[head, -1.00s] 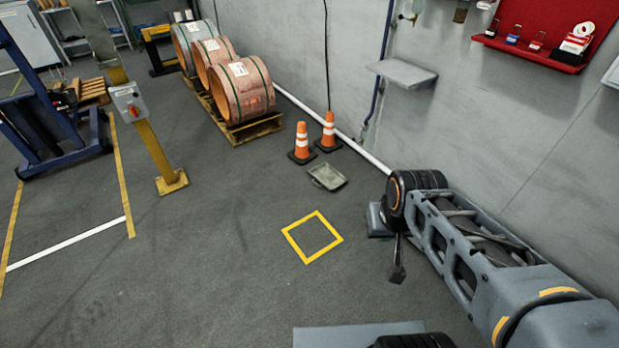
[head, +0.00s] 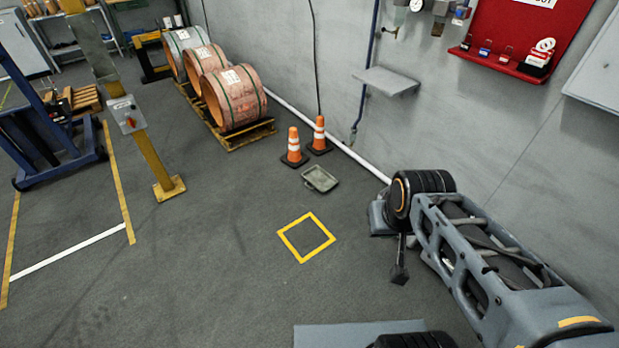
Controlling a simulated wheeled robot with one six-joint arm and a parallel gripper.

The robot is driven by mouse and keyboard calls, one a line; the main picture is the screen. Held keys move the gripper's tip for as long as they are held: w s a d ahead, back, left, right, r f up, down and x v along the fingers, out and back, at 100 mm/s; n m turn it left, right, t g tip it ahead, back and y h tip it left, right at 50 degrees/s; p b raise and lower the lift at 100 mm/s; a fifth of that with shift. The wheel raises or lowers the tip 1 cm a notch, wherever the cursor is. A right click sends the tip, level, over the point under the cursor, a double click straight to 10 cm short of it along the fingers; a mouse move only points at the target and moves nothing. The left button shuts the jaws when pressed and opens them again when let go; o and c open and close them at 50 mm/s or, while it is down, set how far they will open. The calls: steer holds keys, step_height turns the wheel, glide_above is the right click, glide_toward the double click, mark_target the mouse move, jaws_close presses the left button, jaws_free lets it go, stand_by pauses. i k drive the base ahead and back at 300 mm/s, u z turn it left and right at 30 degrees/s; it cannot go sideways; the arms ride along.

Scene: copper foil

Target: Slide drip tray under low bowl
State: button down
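A shallow grey-green drip tray (head: 320,180) lies on the floor in front of two traffic cones, near the wall. A small fitting with a dark bowl-like cup (head: 437,26) is on the wall at the top, beside a gauge; I cannot tell whether it is the low bowl. My gripper (head: 399,273) seems to be the dark end hanging below my folded arm, to the right of the yellow floor square. It is well apart from the tray. Its fingers are too small and dark to tell open from shut.
A yellow taped square (head: 306,238) marks bare floor nearer me than the tray. Two orange cones (head: 293,147) stand behind the tray. A wall shelf (head: 387,81) juts out above. Copper coils (head: 234,98) sit on a pallet; a yellow post (head: 155,160) stands left. The middle floor is clear.

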mark_target(322, 181)
steer(key=z, duration=0.2)
steer(key=i, duration=1.7)
steer(key=u, duration=0.65)
steer(key=i, duration=1.35)
steer(key=u, duration=1.1)
steer(key=i, duration=0.35)
steer(key=u, duration=0.25)
